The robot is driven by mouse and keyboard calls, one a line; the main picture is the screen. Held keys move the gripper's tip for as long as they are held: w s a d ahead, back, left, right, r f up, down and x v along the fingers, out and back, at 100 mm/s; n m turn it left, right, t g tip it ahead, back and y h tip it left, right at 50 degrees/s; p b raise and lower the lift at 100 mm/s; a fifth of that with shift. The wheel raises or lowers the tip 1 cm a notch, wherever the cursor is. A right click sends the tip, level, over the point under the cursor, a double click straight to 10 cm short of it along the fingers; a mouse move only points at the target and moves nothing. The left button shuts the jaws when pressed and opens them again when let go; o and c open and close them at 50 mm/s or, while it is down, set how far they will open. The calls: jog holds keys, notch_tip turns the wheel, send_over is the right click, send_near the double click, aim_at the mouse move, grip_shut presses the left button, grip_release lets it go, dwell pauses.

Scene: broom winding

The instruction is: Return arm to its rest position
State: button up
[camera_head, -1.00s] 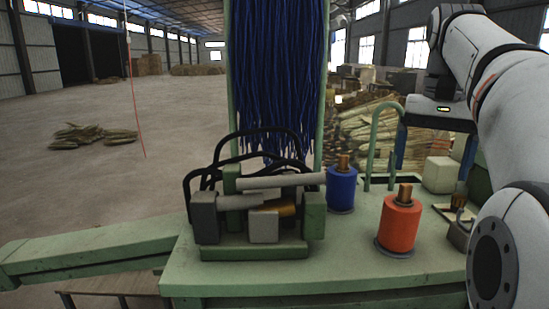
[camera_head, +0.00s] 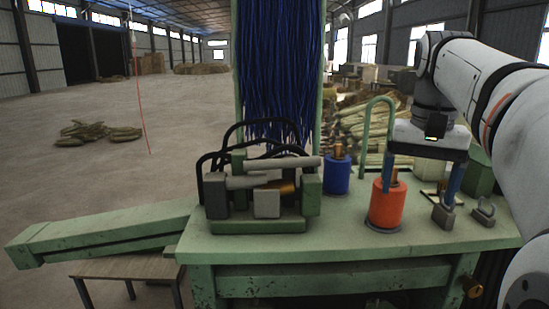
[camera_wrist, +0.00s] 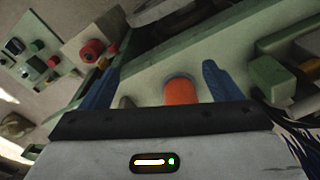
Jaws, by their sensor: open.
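My gripper (camera_head: 418,192) hangs with its two blue fingers pointing down, spread apart, over the right part of the green machine table. It is open with nothing held. The left finger overlaps the orange spool (camera_head: 385,208) in the head view. In the wrist view my gripper (camera_wrist: 158,80) shows both fingers apart, with the orange spool (camera_wrist: 180,91) visible beyond the gap. I cannot tell how far the fingertips are from the spool. My white arm (camera_head: 490,80) reaches in from the right.
A blue spool (camera_head: 337,174) stands left of the orange one, before a green hooped rod (camera_head: 367,130). Metal clamps (camera_head: 443,212) sit at the right. A winding unit (camera_head: 262,190) with black hoses is at centre-left, under hanging blue bristles (camera_head: 279,65). Open floor lies left.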

jog(key=s+a+f+n+t, duration=0.1)
jog(key=s+a+f, duration=0.2)
jog(key=f, duration=0.5)
jog(key=s+a+f+n+t, duration=0.1)
jog(key=s+a+f+n, duration=0.1)
jog(key=s+f, duration=0.3)
jog(key=s+a+f+n, duration=0.1)
jog(key=s+a+f, duration=0.3)
jog(key=f, duration=0.7)
jog(key=shift+a+f+n+t, duration=0.2)
jog(key=shift+a+n+t, duration=0.1)
jog(key=shift+t, duration=0.1)
